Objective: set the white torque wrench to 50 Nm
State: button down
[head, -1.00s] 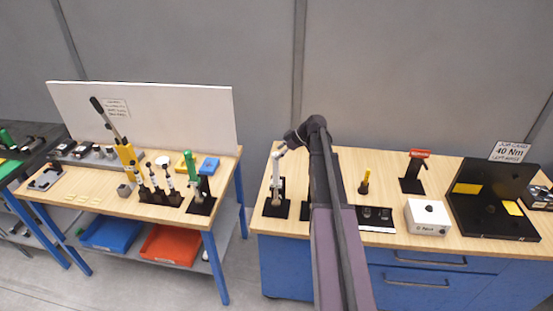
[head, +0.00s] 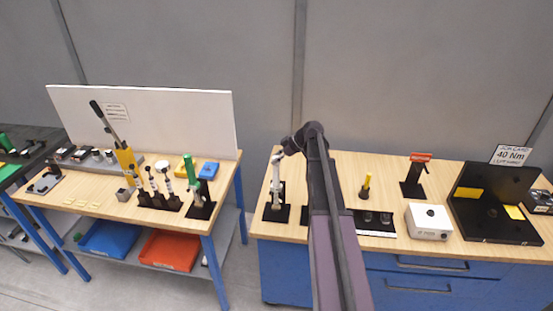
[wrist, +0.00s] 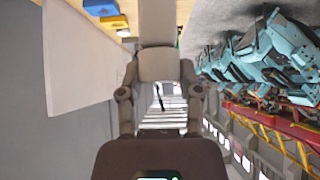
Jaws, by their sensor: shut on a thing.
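The white torque wrench (head: 275,182) stands upright in a black stand at the left end of the right-hand bench in the head view. My gripper (head: 279,156) is at its upper end and shut on it. In the wrist view, my gripper (wrist: 160,100) shows with a finger on each side. Between the fingers is a pale striped patch with a dark line. The wrench's scale reading cannot be made out. A job card (head: 512,155) at the back right reads 40 Nm.
A yellow-handled tool (head: 366,186), a red-topped stand (head: 415,175), a white box (head: 430,220) and a black case (head: 495,228) are on the same bench. The left bench (head: 100,199) holds several upright tools, including a green-handled one (head: 192,175). A gap separates the benches.

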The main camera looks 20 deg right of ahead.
jog(key=shift+s+m+t, duration=0.1)
jog(key=shift+m+t, duration=0.2)
jog(key=shift+m, duration=0.1)
jog(key=m+t+h, duration=0.2)
jog(key=m, duration=0.2)
jog(key=shift+s+a+h, duration=0.1)
jog(key=shift+h, duration=0.3)
jog(key=m+t+h, duration=0.1)
jog(key=m+h, duration=0.4)
jog(key=m, duration=0.2)
jog(key=m+h, duration=0.1)
jog(key=m, duration=0.1)
jog(key=m+h, duration=0.2)
jog(key=m+g+h, duration=0.1)
jog(key=m, duration=0.1)
jog(key=shift+w+h, duration=0.25)
jog(key=shift+h, duration=0.05)
jog(key=m+g+h, duration=0.2)
jog(key=m, duration=0.2)
jog(key=shift+s+m+g+h, duration=0.1)
jog(key=shift+m+g+h, duration=0.4)
jog(key=shift+m+g, duration=0.4)
